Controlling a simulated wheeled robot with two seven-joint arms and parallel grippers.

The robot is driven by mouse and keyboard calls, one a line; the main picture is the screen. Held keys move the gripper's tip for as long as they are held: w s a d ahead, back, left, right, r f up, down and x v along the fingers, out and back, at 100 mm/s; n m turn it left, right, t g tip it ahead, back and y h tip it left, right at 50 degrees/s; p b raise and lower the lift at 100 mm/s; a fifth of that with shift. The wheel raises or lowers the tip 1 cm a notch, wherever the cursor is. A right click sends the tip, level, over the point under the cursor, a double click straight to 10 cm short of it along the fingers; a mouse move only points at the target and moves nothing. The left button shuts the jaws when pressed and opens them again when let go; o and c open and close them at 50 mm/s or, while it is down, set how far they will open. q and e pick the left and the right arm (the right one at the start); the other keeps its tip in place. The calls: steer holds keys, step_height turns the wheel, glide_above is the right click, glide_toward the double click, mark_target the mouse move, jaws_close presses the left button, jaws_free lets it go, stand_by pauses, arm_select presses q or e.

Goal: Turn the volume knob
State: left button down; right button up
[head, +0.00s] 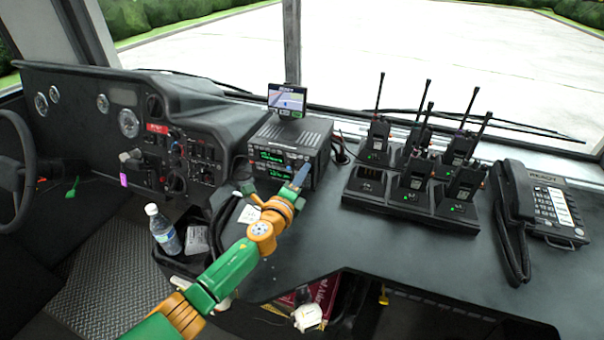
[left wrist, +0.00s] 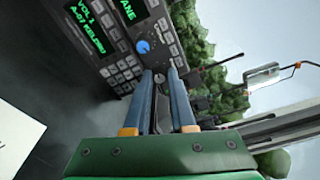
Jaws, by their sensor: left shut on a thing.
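The radio unit (head: 290,150) stands on the dash, its front panel lit with green text. In the left wrist view its panel (left wrist: 115,52) shows tilted, with a "VOL 1" display (left wrist: 85,12), rows of buttons and a bright blue round knob (left wrist: 143,46). My left gripper (head: 301,176) is at the right part of the radio's front. In the left wrist view its blue-grey fingers (left wrist: 161,74) are close together, with a small dark knob (left wrist: 159,78) between their tips. The blue knob is just beyond the tips and apart from them. My right gripper is not in view.
A small screen (head: 287,99) stands above the radio. To the right are a charger rack (head: 405,204) with several handheld radios and a desk phone (head: 545,200). A water bottle (head: 163,232) stands in a bin at left. The dash in front of the rack is clear.

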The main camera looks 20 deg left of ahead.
arm_select(q)
steer(key=m, duration=0.4)
steer(key=shift+r+y+p, duration=0.2)
steer(key=shift+y+p, duration=0.1)
steer(key=shift+p, duration=0.1)
steer(key=m, duration=0.4)
steer(key=shift+m+p, duration=0.4)
steer(key=m+p, duration=0.1)
steer(key=m, duration=0.4)
steer(key=shift+y, duration=0.3)
steer(key=shift+m, duration=1.9)
steer(key=shift+p, duration=0.3)
steer(key=c, duration=0.8)
jaws_free()
steer(key=shift+f, duration=0.15)
steer(key=shift+o, duration=0.2)
